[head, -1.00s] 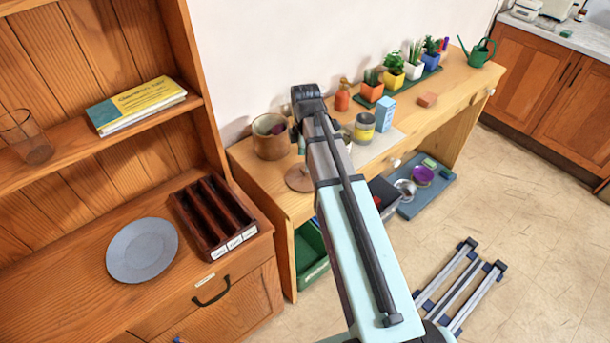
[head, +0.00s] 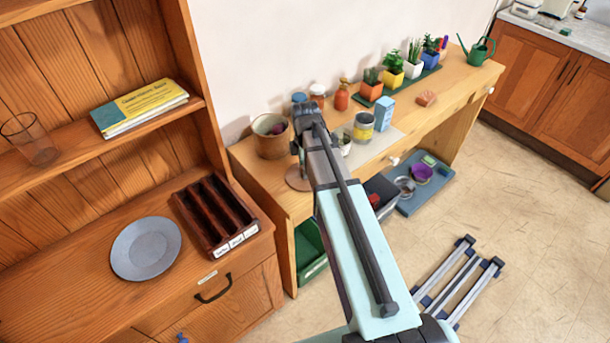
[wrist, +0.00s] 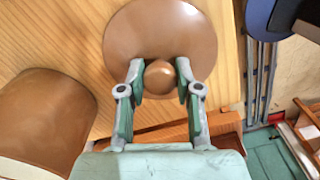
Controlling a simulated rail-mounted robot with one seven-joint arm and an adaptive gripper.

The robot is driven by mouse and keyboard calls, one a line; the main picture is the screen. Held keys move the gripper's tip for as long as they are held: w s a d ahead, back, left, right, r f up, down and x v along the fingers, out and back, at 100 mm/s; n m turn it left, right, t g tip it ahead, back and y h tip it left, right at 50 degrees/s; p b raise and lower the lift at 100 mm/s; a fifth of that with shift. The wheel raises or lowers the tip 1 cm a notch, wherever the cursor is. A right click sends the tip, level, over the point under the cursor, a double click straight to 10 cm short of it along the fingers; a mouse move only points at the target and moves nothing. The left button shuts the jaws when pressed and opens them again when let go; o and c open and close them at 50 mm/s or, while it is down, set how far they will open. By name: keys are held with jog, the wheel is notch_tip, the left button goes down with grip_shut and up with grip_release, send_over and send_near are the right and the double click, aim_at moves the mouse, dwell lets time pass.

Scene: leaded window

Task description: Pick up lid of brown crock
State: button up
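The brown round lid (wrist: 125,40) lies flat on the wooden bench, with its round knob (wrist: 160,76) at the centre in the wrist view. In the head view the lid (head: 294,180) shows only partly behind my arm. My gripper (wrist: 160,78) is open, with one finger on each side of the knob and a narrow gap beside it. Whether either finger touches the knob I cannot tell. The brown crock (head: 268,146) stands open beside the lid, toward the wall; its side fills the left of the wrist view (wrist: 40,115).
On the bench (head: 405,150) are a yellow-banded tin (head: 363,127), a blue box (head: 384,113), an orange bottle (head: 341,96) and several potted plants. A wooden cabinet with a grey plate (head: 146,248) and a dark compartment tray (head: 214,216) stands at left.

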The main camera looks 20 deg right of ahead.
grip_shut()
jog(key=shift+r, duration=0.1)
